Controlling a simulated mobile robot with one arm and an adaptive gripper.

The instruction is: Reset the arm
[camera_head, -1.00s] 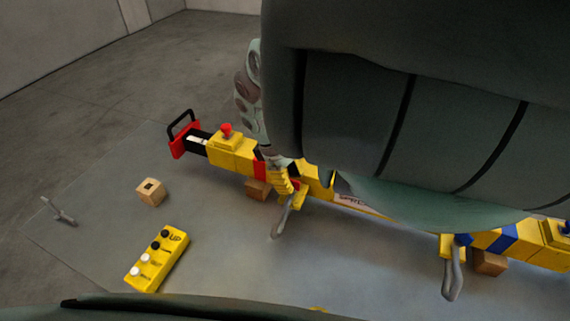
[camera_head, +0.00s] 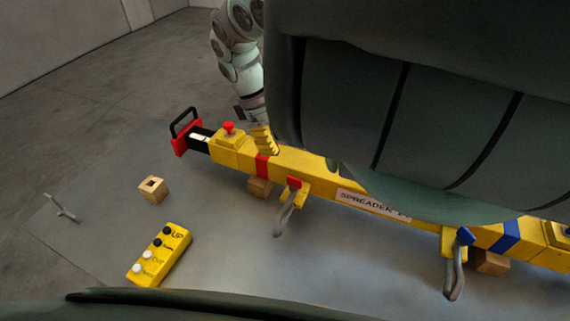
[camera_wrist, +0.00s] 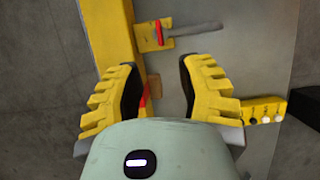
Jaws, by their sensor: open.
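My gripper (camera_wrist: 156,80) has two yellow ribbed fingers that stand wide apart in the wrist view, with nothing between them. In the head view my gripper (camera_head: 264,140) hangs beside the yellow spreader beam, near its left end and above or behind the red band; whether it touches cannot be told. The yellow spreader beam (camera_head: 318,176) lies across the floor mat on wooden blocks. It also shows in the wrist view (camera_wrist: 107,32), running along the left. A large dark part of my own body hides much of the right side of the head view.
A yellow control box (camera_head: 160,254) with black and white buttons and a wooden block with a hole (camera_head: 153,189) lie on the grey mat (camera_head: 90,232). A metal hook (camera_head: 62,208) lies at the left. Grey levers (camera_head: 285,213) stick out from the beam. Floor at upper left is clear.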

